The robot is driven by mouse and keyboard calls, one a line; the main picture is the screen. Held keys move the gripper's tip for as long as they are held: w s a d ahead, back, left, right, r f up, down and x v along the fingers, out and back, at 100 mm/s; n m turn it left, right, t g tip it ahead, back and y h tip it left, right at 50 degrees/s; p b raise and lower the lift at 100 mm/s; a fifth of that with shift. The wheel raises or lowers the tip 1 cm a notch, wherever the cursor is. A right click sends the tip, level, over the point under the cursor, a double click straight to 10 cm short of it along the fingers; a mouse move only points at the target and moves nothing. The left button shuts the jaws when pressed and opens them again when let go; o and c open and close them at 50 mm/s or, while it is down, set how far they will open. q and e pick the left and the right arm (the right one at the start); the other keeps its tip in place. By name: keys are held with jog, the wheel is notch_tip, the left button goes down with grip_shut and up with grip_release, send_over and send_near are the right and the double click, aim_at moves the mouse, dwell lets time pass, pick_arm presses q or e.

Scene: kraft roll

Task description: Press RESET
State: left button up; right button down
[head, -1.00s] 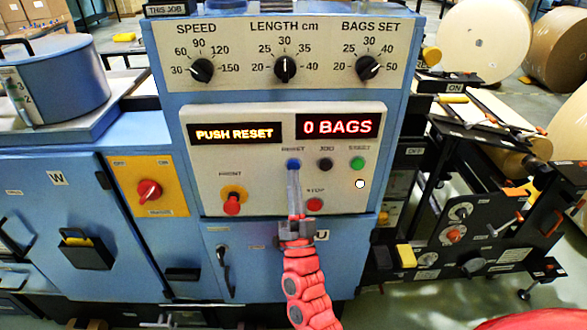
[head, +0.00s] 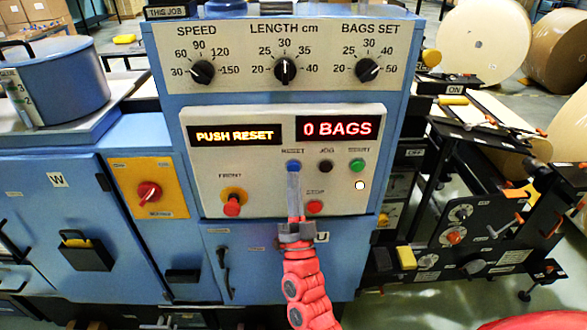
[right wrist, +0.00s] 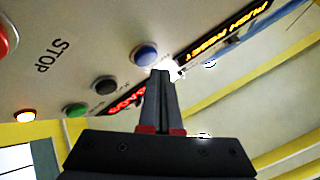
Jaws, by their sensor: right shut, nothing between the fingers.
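The blue RESET button (head: 293,166) sits on the light control panel (head: 260,192), below the red "0 BAGS" display (head: 337,128). The amber display (head: 235,135) beside it reads "PUSH RESET". My right gripper (head: 294,176) is shut and empty, its fingertips just below the button in the head view. In the right wrist view the shut fingertips (right wrist: 163,74) are close to the blue button (right wrist: 145,54), which shows whole beside them. I cannot tell whether they touch it. My left gripper is not in view.
The black JOG button (head: 326,166) and green START button (head: 357,165) are right of RESET. The red STOP button (head: 314,207) is below, close to my right gripper. Three dials line the panel above.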

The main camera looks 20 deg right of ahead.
dwell(0.8)
jog(key=shift+w+d+b, duration=0.1)
jog(key=shift+w+b, duration=0.3)
jog(key=shift+w+d+b, duration=0.1)
jog(key=shift+w+b, duration=0.3)
dwell(0.6)
jog(key=shift+s, duration=0.15)
jog(key=shift+s+a, duration=0.2)
jog(key=shift+s, duration=0.45)
